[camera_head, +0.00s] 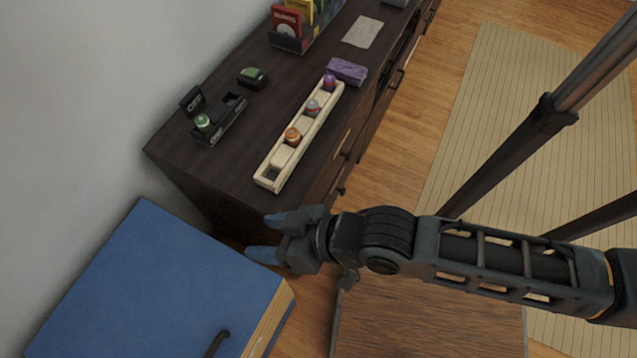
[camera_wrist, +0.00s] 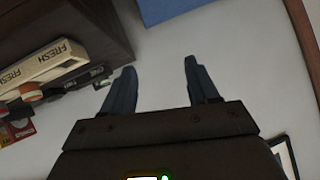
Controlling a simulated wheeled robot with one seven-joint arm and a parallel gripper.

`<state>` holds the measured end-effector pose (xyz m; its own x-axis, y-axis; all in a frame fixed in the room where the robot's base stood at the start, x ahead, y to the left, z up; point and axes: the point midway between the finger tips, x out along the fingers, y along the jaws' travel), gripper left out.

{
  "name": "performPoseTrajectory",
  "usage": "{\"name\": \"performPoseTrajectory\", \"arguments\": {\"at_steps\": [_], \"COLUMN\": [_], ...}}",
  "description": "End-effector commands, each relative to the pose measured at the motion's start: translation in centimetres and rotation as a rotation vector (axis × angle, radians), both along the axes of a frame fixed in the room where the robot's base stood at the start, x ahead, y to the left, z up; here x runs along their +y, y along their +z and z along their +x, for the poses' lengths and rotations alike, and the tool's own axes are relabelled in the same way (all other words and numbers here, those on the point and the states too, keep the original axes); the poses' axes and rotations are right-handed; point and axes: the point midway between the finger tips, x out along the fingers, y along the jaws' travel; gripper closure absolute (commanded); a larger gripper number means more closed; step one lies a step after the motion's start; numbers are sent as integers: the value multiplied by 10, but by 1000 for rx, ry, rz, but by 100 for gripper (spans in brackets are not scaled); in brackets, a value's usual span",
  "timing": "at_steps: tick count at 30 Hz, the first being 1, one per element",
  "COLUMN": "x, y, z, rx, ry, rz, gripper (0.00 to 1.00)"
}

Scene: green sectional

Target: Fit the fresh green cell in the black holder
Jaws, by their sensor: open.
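A black holder (camera_head: 232,110) with a raised label plate stands on the dark cabinet. A green cell (camera_head: 203,122) sits upright in its near left end, and a slot at its far end looks empty. A cream rack (camera_head: 262,178), marked FRESH in the wrist view (camera_wrist: 75,50), holds an orange cell (camera_head: 293,136), a grey-and-red cell (camera_head: 312,107) and a purple-pink cell (camera_head: 330,82). Its near end slot looks empty, and I see no green cell in it. My gripper (camera_head: 272,237) is open and empty, off the cabinet's near end; its fingers also show in the wrist view (camera_wrist: 159,68).
A small black-and-green object (camera_head: 253,77) lies behind the holder. A purple block (camera_head: 347,71), a paper sheet (camera_head: 362,32) and a box of colourful packs (camera_head: 290,42) are farther back on the cabinet (camera_head: 225,172). A large blue box-like piece (camera_head: 150,285) stands left of my gripper.

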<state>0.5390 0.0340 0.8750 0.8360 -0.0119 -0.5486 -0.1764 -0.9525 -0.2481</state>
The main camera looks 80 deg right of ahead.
Motion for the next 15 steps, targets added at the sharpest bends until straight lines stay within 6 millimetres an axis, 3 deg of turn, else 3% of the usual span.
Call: {"name": "performPoseTrajectory", "arguments": {"at_steps": [1,6,12,15], "x": [-2,-17,-30,-33], "y": [12,65,122,139], "z": [-21,-72,-107,-114], "rx": [-23,-140,-255,-288], "ry": [11,51,111,131], "rz": [-28,-139,-239,-266], "gripper": [41,41,41,41]}}
